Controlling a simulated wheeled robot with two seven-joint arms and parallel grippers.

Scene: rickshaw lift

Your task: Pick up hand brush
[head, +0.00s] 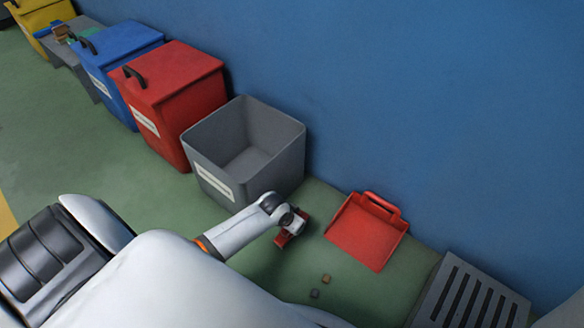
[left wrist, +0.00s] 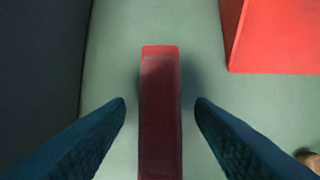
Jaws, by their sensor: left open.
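The hand brush is the red bar-shaped thing (head: 282,240) on the green floor, mostly hidden under my left gripper (head: 292,227) in the head view. In the left wrist view, the brush (left wrist: 160,62) runs up the middle of the picture. The two dark fingers of my left gripper (left wrist: 160,106) stand open, one on each side of it, with a gap on both sides. My right gripper is not in view.
A red dustpan (head: 366,236) lies to the right, near the blue wall. An open grey bin (head: 246,193) stands just behind my gripper, with lidded red (head: 185,85) and blue bins farther left. Small cubes (head: 326,279) lie on the floor. A slotted grey box (head: 468,296) is at lower right.

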